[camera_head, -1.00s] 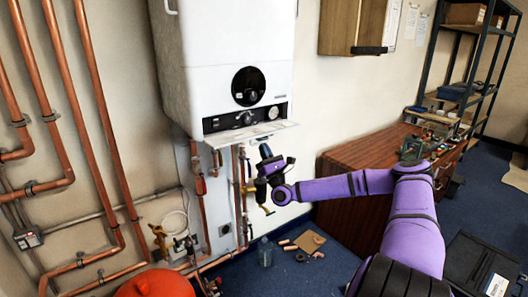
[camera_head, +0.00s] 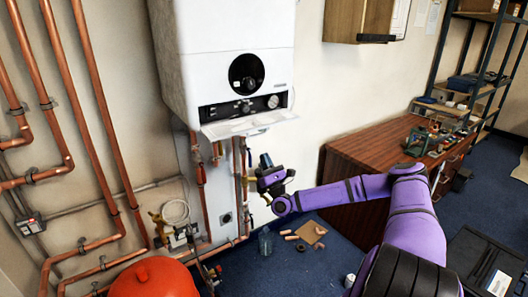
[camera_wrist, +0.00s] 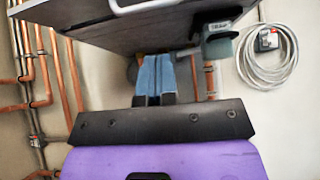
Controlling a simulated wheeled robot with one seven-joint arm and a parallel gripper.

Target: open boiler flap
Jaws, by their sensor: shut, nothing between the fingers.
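The white boiler (camera_head: 222,55) hangs on the wall. Its flap (camera_head: 245,124) juts outward from the bottom front, folded down below the dark control panel (camera_head: 240,107), whose knobs show. My gripper (camera_head: 264,160) is below and a little right of the flap, apart from it in the head view, pointing upward. In the wrist view my gripper's blue fingers (camera_wrist: 153,72) are together and empty, close under a dark grey panel (camera_wrist: 110,38) seen from beneath. Whether the fingertips touch that panel I cannot tell.
Copper pipes (camera_head: 95,110) run along the left wall and below the boiler. A red rounded vessel (camera_head: 153,278) stands at the front left. A wooden desk (camera_head: 350,160) stands right of my gripper. A coiled pale cable (camera_wrist: 268,60) hangs at right in the wrist view.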

